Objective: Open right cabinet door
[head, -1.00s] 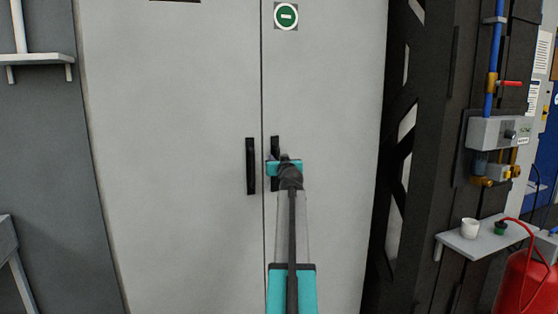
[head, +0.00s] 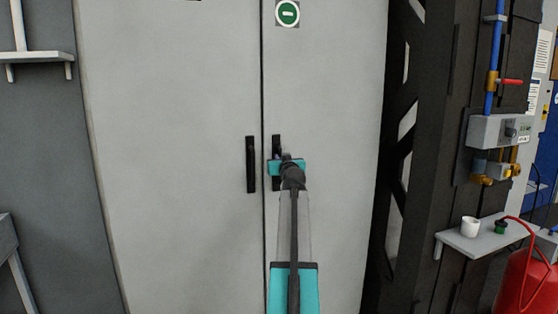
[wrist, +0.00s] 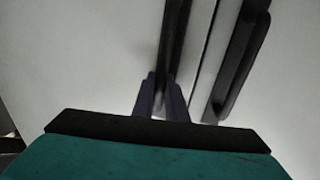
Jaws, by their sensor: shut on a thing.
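The right cabinet door (head: 335,90) is light grey, with a green round sign near its top. Its black vertical handle (head: 276,144) stands beside the seam and is partly hidden behind my gripper (head: 287,158). In the wrist view my gripper (wrist: 161,95) has its two dark fingers shut on the right door's handle (wrist: 174,35). The left cabinet door (head: 170,130) has a matching black handle (head: 251,165), apart from my gripper; it also shows in the wrist view (wrist: 240,60). A narrow dark gap (head: 263,80) runs between the doors.
A dark lattice frame (head: 425,130) stands right of the cabinet. Beyond it are a small shelf (head: 465,243) with a white cup (head: 470,227), and a red tank (head: 525,283). A grey wall (head: 45,150) with a shelf (head: 38,57) lies left.

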